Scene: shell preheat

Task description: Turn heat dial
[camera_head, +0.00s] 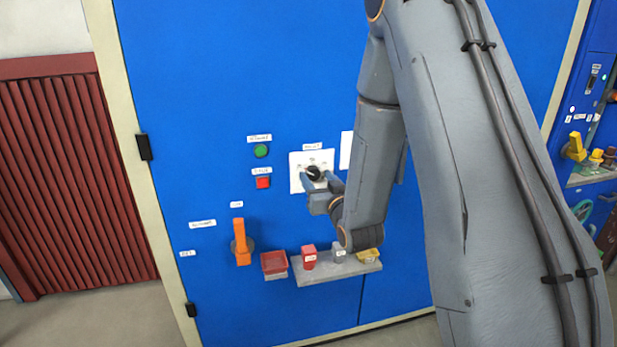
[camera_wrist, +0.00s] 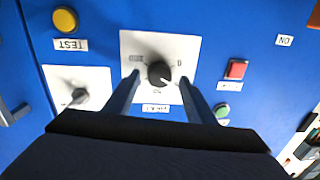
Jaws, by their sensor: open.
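The heat dial (camera_head: 314,172) is a black round knob on a white plate (camera_head: 297,185) fixed to the blue panel. In the wrist view the dial (camera_wrist: 160,73) sits in the middle of its white plate (camera_wrist: 135,45), with an upside-down HEAT label (camera_wrist: 156,108) below it. A small pale mark on the knob points to the lower right there. My gripper (camera_head: 322,188) is at the dial in the head view. In the wrist view my gripper (camera_wrist: 159,78) is open, one finger on each side of the dial, with gaps showing. Contact is not visible.
A green button (camera_head: 261,151) and a red button (camera_head: 263,183) are left of the dial. An orange handle (camera_head: 241,243) is lower left. A grey shelf (camera_head: 312,274) with small containers juts out below. The wrist view shows another dial (camera_wrist: 80,96) and a yellow TEST button (camera_wrist: 65,19).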

